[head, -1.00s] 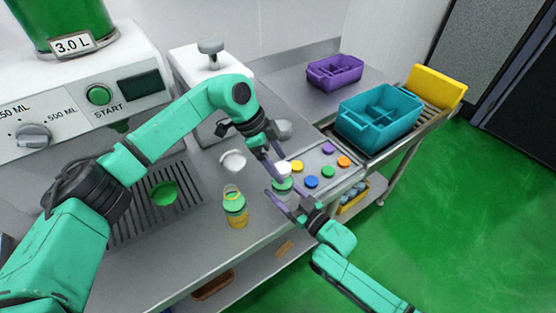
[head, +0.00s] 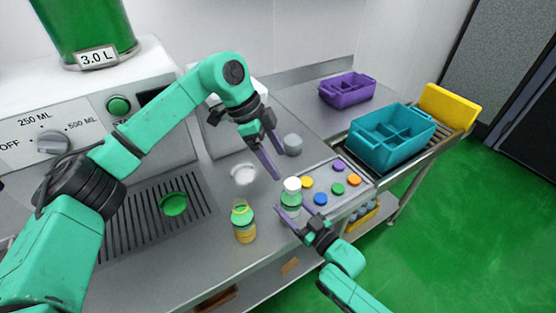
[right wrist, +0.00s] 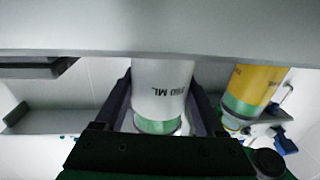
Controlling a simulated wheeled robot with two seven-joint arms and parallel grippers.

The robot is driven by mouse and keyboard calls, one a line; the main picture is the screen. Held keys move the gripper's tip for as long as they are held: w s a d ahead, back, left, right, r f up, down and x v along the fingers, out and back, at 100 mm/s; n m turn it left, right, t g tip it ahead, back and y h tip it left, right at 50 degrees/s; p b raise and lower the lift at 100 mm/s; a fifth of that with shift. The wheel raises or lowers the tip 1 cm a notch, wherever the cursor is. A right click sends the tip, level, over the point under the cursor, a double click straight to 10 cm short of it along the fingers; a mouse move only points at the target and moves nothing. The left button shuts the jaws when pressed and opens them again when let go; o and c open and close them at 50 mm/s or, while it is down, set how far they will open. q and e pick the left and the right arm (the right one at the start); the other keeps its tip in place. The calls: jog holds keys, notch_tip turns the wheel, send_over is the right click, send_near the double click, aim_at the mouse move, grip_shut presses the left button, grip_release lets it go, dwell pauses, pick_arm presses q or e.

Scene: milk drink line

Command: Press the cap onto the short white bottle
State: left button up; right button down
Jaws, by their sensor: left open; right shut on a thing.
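The short white bottle (head: 291,203) stands upright on the counter, with a green band and a white cap (head: 292,184) on its top. Whether the cap is fully seated I cannot tell. My right gripper (head: 294,213) is shut on the bottle low down, from the front right. In the right wrist view the white bottle (right wrist: 160,90) sits between the two fingers, with dark lettering and a green band. My left gripper (head: 280,165) is open and empty, above and just left of the cap, apart from it.
A yellow bottle with a green band (head: 244,226) stands left of the white one. A tray (head: 328,168) of several coloured caps lies to the right. A teal crate (head: 392,150) and a purple crate (head: 346,95) are farther back. A grey knob-like thing (head: 292,144) stands behind.

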grip_release()
jog(key=b+v, duration=0.1)
jog(key=v, duration=1.3)
jog(key=shift+s+d, duration=0.2)
jog(key=shift+f, duration=0.1)
